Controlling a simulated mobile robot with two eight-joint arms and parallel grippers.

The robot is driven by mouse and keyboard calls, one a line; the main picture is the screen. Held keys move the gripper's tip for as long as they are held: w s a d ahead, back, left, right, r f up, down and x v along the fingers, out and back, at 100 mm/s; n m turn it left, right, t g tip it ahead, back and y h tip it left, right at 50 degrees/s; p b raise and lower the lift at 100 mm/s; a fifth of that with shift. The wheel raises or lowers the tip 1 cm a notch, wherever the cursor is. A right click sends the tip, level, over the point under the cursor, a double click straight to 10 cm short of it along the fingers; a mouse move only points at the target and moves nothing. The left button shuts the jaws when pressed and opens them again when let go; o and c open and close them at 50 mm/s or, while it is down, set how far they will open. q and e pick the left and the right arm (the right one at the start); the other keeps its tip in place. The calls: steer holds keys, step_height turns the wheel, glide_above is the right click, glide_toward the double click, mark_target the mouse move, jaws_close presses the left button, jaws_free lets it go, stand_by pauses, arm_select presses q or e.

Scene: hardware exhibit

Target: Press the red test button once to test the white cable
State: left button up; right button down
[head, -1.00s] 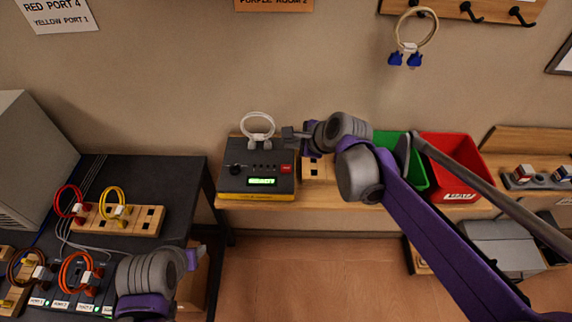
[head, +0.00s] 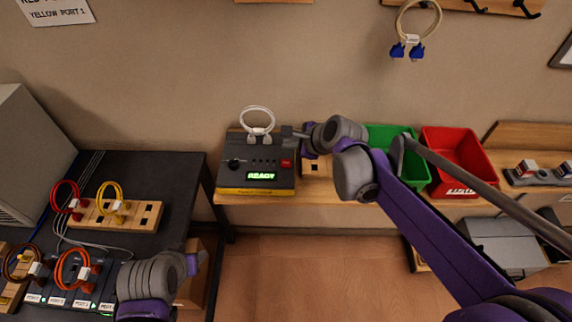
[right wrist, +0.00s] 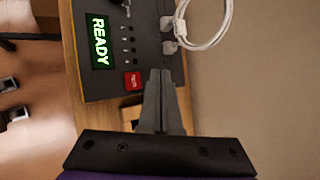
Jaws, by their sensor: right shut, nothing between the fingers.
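The dark cable tester (head: 228,176) sits on the wooden shelf, its green display (head: 262,176) reading READY. The red test button (head: 287,163) is at the right of its top face; it also shows in the right wrist view (right wrist: 133,81). The white cable (head: 257,118) is a loop with both plugs at the tester's back edge. My right gripper (head: 288,131) is shut and empty, near the tester's back right corner. In the right wrist view its fingertips (right wrist: 160,75) are beside the button, apart from it in the picture. My left arm shows at lower left; its fingers cannot be made out.
A green bin (head: 392,140) and a red bin (head: 455,160) stand right of the tester, behind my right arm. A dark table (head: 165,175) at left holds red, yellow and other cables in wooden blocks. A cable with blue plugs (head: 407,48) hangs above.

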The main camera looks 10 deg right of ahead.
mark_target(289, 165)
arm_select(q)
steer(key=f, duration=0.1)
steer(key=s+f+b, duration=0.1)
steer(key=f+b, duration=0.1)
steer(key=f, duration=0.1)
steer(key=shift+s, duration=0.35)
arm_select(e)
step_height(289, 165, down, 5)
stand_by(1.4)
arm_select(q)
steer(key=shift+s+f+b, duration=0.1)
steer(key=shift+f+b, duration=0.25)
steer(key=shift+b, duration=0.05)
arm_select(e)
steer(key=shift+f, duration=0.4)
